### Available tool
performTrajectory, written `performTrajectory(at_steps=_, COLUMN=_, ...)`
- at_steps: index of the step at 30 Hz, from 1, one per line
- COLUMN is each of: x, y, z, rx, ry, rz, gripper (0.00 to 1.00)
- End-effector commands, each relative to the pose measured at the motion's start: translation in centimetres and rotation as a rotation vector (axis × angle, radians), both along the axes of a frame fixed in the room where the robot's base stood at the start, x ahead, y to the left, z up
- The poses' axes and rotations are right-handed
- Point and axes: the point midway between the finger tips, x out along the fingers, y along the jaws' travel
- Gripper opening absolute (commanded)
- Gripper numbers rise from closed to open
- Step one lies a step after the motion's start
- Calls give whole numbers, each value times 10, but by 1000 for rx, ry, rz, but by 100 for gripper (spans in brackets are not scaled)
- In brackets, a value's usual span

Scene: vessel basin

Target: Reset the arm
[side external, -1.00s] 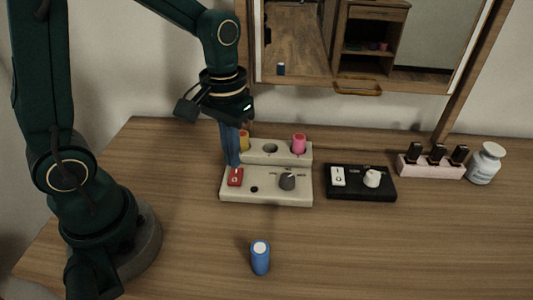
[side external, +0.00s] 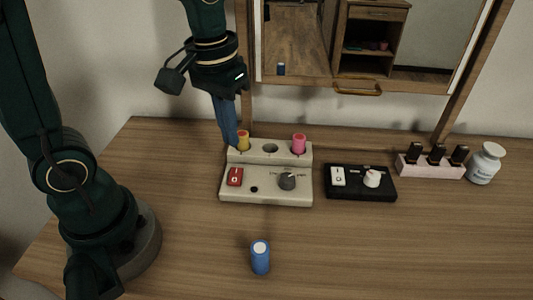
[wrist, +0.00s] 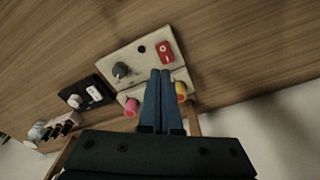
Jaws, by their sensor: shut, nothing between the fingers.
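My gripper (side external: 231,143) is shut and empty, its blue fingers pointing down above the back left of the cream panel (side external: 265,197). In the wrist view the closed fingers (wrist: 162,74) reach over the panel's back part. The panel has a red rocker switch (side external: 235,177), a dark grey knob (side external: 287,181) and a small black button. Its raised back row holds a yellow vessel (side external: 243,140) with a red top, an empty-looking round hole (side external: 270,148) and a pink vessel (side external: 299,143). The fingers are close to the yellow vessel; contact cannot be told.
A blue cylinder (side external: 260,258) with a pale top stands alone in front. To the right are a black panel (side external: 350,192) with a white switch and knob, a pink rack (side external: 430,170) of dark bottles, and a white jar (side external: 485,163). A framed mirror (side external: 345,90) stands behind.

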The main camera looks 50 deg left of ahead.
Motion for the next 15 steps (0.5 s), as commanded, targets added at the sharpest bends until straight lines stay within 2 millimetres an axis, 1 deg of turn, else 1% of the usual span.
performTrajectory(at_steps=1, x=-4, y=-2, z=10, rx=3, ry=-45, rz=-8, gripper=0)
performTrajectory(at_steps=3, x=-12, y=-3, z=21, rx=6, ry=-104, rz=-27, gripper=0)
performTrajectory(at_steps=6, x=-26, y=-6, z=34, rx=14, ry=-188, rz=-60, gripper=0)
performTrajectory(at_steps=10, x=-44, y=-9, z=42, rx=27, ry=-287, rz=-110, gripper=0)
performTrajectory(at_steps=15, x=-63, y=-12, z=42, rx=46, ry=-381, rz=-172, gripper=0)
